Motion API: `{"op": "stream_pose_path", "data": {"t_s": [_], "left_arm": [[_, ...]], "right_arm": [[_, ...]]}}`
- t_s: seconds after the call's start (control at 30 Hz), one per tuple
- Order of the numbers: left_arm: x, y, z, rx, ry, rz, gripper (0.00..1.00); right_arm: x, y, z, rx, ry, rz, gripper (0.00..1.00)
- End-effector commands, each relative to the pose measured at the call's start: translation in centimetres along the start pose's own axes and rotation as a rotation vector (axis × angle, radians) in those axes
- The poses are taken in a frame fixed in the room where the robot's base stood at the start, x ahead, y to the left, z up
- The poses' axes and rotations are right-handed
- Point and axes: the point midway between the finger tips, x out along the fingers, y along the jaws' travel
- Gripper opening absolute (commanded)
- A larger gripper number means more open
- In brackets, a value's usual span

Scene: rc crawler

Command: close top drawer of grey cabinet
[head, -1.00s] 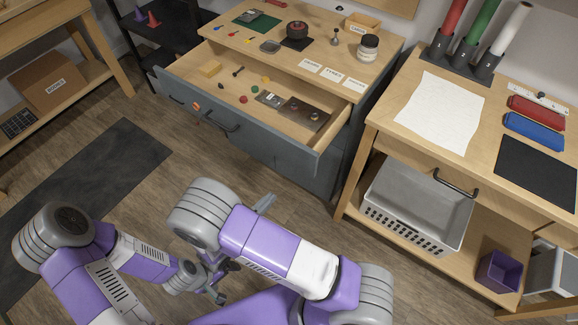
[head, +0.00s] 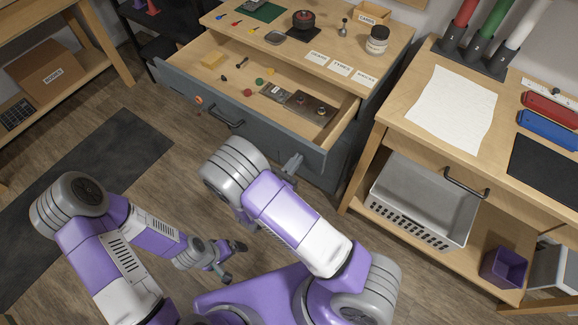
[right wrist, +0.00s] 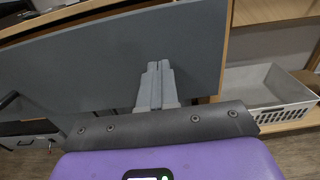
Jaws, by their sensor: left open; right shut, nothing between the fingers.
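The grey cabinet (head: 333,172) has its top drawer (head: 240,95) pulled out, with loose parts inside. The drawer's grey front (head: 265,133) carries a dark handle (head: 226,117). My right gripper (head: 293,162) is shut and empty, by the right part of the drawer front. In the right wrist view its fingertips (right wrist: 158,66) are together before the grey panel (right wrist: 105,62). I cannot tell whether they touch it. My left gripper (head: 236,262) is open and empty, low over the floor, well apart from the cabinet.
A wooden workbench (head: 395,118) stands to the right, with a grey crate (head: 425,190) on its lower shelf. Small items and cards lie on the cabinet top (head: 345,45). A dark mat (head: 100,165) lies on the open floor at left.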

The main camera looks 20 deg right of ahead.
Motion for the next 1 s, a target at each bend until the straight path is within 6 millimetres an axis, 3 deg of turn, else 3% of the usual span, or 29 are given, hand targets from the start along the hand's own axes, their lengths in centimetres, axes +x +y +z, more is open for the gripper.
{"op": "stream_pose_path", "data": {"t_s": [0.57, 0.77, 1.0], "left_arm": [[-0.1, 0.0, 0.0, 0.000, 0.000, 0.000, 0.93], [-0.3, 0.1, 0.0, 0.000, 0.000, 0.000, 0.93], [-0.8, 0.3, 0.1, 0.000, 0.000, 0.000, 0.93]], "right_arm": [[0.8, -0.1, 0.0, 0.000, 0.001, 0.000, 0.00], [3.5, -0.1, 0.0, -0.002, 0.000, -0.002, 0.00], [9.5, -0.2, 0.0, -0.002, -0.001, -0.004, 0.00]]}}
